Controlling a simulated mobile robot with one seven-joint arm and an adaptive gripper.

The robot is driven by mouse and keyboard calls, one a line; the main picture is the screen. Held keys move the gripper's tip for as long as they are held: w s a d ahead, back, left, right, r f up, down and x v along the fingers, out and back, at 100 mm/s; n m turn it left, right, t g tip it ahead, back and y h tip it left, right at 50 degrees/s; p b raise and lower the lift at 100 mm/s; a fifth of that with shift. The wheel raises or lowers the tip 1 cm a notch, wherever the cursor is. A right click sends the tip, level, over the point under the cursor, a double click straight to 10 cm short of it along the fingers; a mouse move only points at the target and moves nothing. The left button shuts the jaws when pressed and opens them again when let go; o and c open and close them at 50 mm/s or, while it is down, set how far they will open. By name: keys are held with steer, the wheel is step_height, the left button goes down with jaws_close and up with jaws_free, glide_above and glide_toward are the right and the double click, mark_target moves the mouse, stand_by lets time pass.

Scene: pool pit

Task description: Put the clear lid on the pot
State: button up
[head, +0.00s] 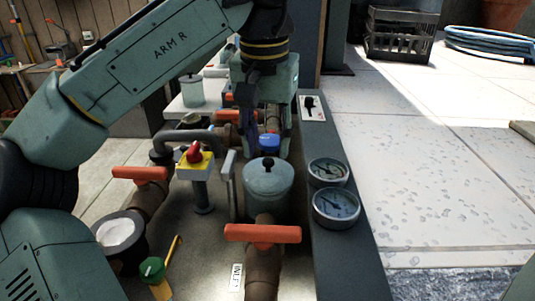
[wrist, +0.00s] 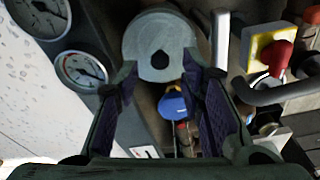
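A grey-teal round pot (head: 268,200) stands in the pipework at the middle of the head view. A round cover with a dark knob (head: 268,164) sits on top of it; I cannot tell whether this is the clear lid. The cover also shows at the top of the wrist view (wrist: 150,38), just beyond my fingertips. My gripper (head: 266,148) points down just behind the pot. Its fingers are spread apart in the wrist view (wrist: 165,78), with nothing held between them. A blue-topped part (wrist: 172,104) shows below, through the gap.
An orange-handled valve (head: 262,234) is in front of the pot. A red stop button on a yellow box (head: 195,160) stands left. Two gauges (head: 336,208) sit on the dark ledge at right. A similar knobbed canister (head: 191,90) stands on a white surface behind.

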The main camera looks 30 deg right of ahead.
mark_target(266, 177)
step_height(266, 177, up, 9)
steer(key=p, duration=0.2)
steer(key=shift+s+a, duration=0.35)
steer(key=shift+c, duration=0.3)
stand_by(0.7)
